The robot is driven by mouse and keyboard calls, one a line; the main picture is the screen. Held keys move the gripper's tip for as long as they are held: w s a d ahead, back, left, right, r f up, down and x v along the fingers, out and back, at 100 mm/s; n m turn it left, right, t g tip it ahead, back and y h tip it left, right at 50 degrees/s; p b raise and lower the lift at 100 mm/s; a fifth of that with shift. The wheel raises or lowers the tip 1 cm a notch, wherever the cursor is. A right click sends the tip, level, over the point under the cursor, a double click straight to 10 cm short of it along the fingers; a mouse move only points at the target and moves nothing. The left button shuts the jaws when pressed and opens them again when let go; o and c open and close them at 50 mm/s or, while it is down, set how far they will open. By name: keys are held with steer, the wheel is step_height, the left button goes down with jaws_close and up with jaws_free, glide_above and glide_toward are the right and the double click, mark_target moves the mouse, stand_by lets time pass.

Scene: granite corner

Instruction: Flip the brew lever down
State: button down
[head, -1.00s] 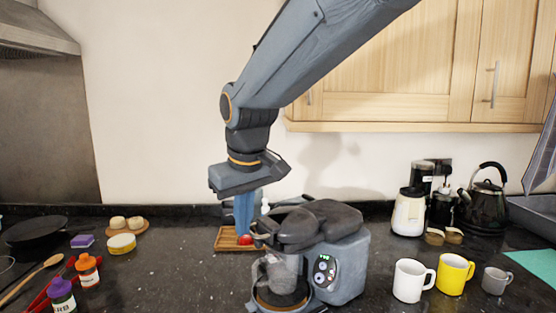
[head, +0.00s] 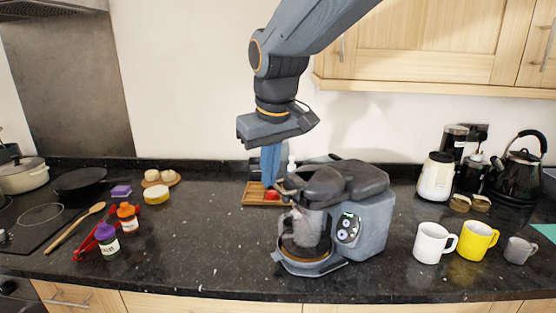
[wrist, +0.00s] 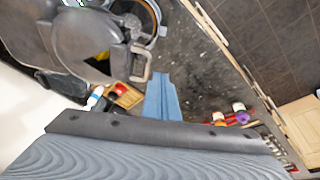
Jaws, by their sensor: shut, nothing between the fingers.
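The coffee machine (head: 366,215) is grey and dark, with a glass jug (head: 303,228) on its round base and a lit control panel on its front. It also shows in the wrist view (wrist: 75,40). A small lever-like handle (wrist: 143,65) sticks out from its side in the wrist view; I cannot tell for sure that it is the brew lever. My gripper (head: 270,178) points down just left of the machine's top, its blue fingers together and empty. In the wrist view the fingers (wrist: 162,95) are close to the handle; contact cannot be told.
A wooden tray (head: 252,199) with a red item lies behind the fingers. White (head: 430,243), yellow (head: 477,240) and grey (head: 519,250) mugs stand at the right.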

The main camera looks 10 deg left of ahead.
steer(key=s+a+r+b, duration=0.1)
steer(key=s+a+r, duration=0.2)
steer(key=r, duration=0.7)
steer(key=s, duration=0.2)
steer(key=shift+s+b, duration=0.3)
